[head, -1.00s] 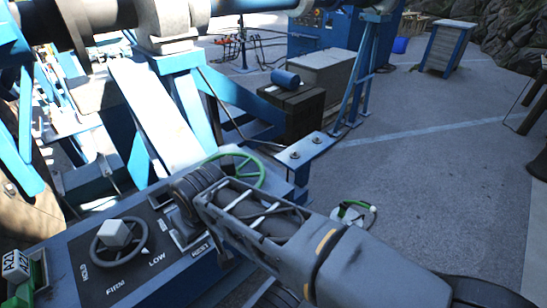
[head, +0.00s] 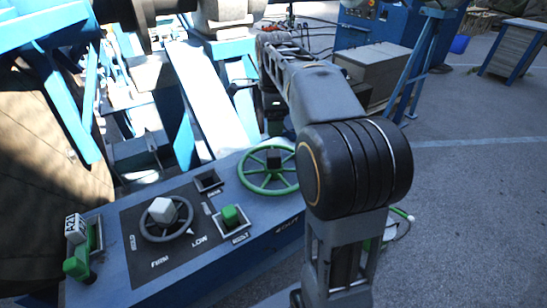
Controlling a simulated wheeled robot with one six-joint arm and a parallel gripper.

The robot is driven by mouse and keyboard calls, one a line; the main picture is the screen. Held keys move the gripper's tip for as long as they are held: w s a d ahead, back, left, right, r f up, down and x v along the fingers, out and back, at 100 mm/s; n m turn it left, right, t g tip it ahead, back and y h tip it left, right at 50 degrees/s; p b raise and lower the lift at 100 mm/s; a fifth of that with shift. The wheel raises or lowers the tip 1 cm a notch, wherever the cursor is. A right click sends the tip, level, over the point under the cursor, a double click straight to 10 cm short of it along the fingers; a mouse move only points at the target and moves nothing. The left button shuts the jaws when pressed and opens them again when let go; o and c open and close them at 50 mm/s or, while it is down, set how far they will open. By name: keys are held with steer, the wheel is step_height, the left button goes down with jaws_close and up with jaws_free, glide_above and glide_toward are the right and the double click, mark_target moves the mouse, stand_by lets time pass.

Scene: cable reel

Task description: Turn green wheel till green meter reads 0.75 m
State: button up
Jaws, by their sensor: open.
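The green wheel (head: 268,185) is a spoked ring with a dark knob at its far side, lying on the right part of the blue control panel (head: 105,275). My arm reaches up and over to the right of it. My gripper (head: 272,122) shows only as small dark parts below the far end of the forearm, just beyond the wheel; it looks apart from the rim. It is open, with its fingers hard to make out. I cannot pick out a green meter with a readable length.
A grey wheel (head: 165,233) with a white knob sits on the panel, by FIRM and LOW markings. A green button (head: 231,215) is between the wheels. A green lever (head: 76,266) stands at the left, by a white tag (head: 75,228). Blue framework rises behind; paved floor lies right.

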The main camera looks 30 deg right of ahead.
mark_target(274, 152)
step_height(274, 152, down, 13)
steer(key=shift+w+f+p, duration=0.1)
steer(key=shift+f+p, duration=0.1)
steer(key=shift+p, duration=0.2)
steer(key=shift+c, duration=0.3)
steer(key=c, duration=1.2)
steer(key=shift+d, duration=0.1)
